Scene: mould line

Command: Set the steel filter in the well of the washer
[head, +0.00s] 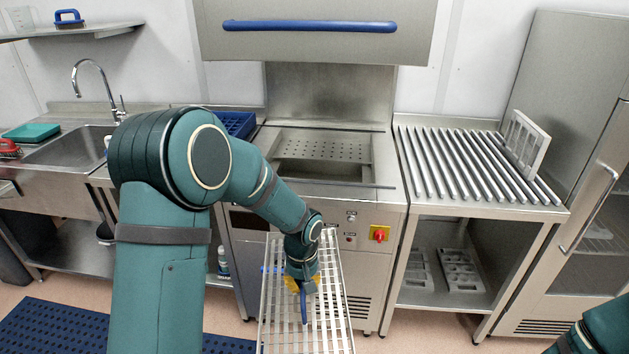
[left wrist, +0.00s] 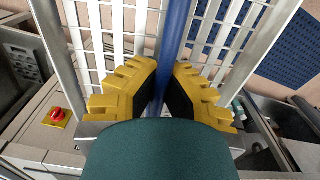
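A steel grid with long side rails (head: 335,290), which I take to be the filter, is in front of the washer (head: 375,205), above the floor. A blue bar (head: 304,308) runs along its middle. My left gripper (head: 302,284) is on this bar; in the left wrist view its yellow fingers (left wrist: 168,92) press the blue bar (left wrist: 178,35) from both sides, with the grid (left wrist: 125,30) beyond them. The washer's well (head: 320,172) is open under the raised hood, with a perforated plate (head: 325,149) at its back. My right gripper is out of view.
The hood with a blue handle (head: 310,26) is up. A slatted table (head: 440,165) with a white rack (head: 525,145) stands at right, a sink (head: 75,147) at left. A blue crate (head: 237,122) sits left of the well. A red switch (head: 379,234) is on the washer's front.

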